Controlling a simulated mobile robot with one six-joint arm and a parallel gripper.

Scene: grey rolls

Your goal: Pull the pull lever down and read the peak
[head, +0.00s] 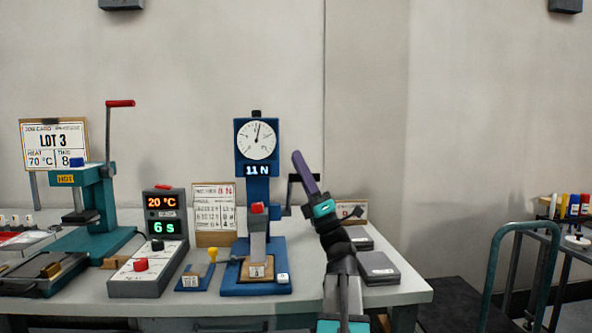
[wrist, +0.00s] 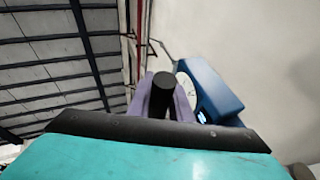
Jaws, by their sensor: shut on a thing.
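The blue pull tester (head: 257,190) stands on the table with a round white dial (head: 257,140) on top. Its needle points almost straight up, and the display (head: 257,170) below reads 11 N. A grey strip with a red piece (head: 257,208) at its top stands at the tester's front. The dark pull lever (head: 290,190) is at the tester's right side. My gripper (head: 304,168) is there, its purple fingers pointing up. In the wrist view the fingers are shut on the lever's black grip (wrist: 163,92), with the blue gauge head (wrist: 212,90) just right.
A teal press (head: 95,200) with a red-tipped handle and a control box (head: 165,215) reading 20 °C and 6 s stand left. Grey boxes (head: 377,268) lie right of my arm. A teal-railed cart (head: 520,250) stands beyond the table.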

